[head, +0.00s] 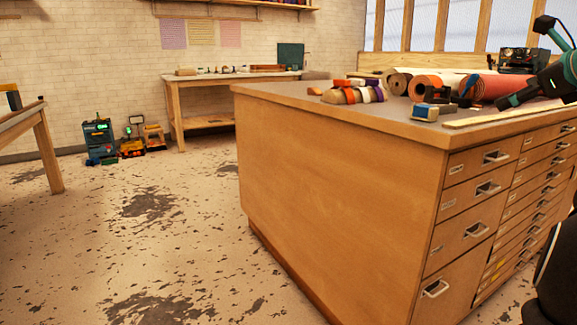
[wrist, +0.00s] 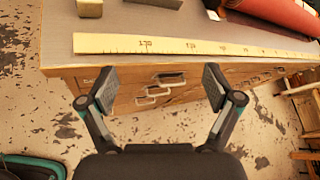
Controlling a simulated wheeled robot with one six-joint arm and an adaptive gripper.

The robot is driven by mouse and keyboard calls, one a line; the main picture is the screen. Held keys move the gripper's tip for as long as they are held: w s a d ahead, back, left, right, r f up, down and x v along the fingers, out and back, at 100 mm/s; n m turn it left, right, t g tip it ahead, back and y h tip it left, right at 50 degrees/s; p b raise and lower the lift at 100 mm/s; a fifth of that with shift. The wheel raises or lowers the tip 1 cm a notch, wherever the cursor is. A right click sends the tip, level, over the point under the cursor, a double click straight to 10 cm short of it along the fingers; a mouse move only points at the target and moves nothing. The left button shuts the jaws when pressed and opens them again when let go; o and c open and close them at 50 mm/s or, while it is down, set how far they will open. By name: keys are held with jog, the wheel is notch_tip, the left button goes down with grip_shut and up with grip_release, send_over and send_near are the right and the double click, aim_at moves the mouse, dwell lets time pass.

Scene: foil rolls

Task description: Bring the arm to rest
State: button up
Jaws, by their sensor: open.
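My gripper (wrist: 160,88) is open in the wrist view, its two fingers spread wide with nothing between them. The front edge of the drawer cabinet shows beyond and between the fingers, with its drawer handles below. Part of my arm (head: 540,86) reaches in from the right side of the head view, over the cabinet top. I cannot clearly make out the fingertips in the head view.
A long yellow ruler (wrist: 190,45) lies along the front of the cabinet top (wrist: 60,30). A red roll (wrist: 285,14) lies behind it. In the head view, several rolls (head: 425,84) and a bundle of smaller rolls (head: 350,95) lie there. Open floor (head: 190,240) lies left.

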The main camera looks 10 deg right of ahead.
notch_tip(320, 180, down, 9)
jog(key=s+d+n+g, duration=0.2)
jog(key=n, duration=0.3)
jog(key=s+a+f+n+g, duration=0.2)
jog(key=a+f+n+g, duration=0.1)
jog(key=a+f+n, duration=0.5)
jog(key=s+a+f+n+p, duration=0.1)
jog(key=s+a+f+n, duration=0.4)
jog(key=a, duration=0.5)
jog(key=s+a+f+n+g+p, duration=0.1)
jog(key=s+a+f+n, duration=0.5)
jog(key=a, duration=0.5)
jog(key=s+a+f+n+g+y+p, duration=0.1)
jog(key=s+a+f+n, duration=0.4)
jog(key=a, duration=0.5)
jog(key=shift+s+a+f+n+p, duration=0.3)
jog(key=shift+s+f+n, duration=0.1)
jog(key=shift+n, duration=0.5)
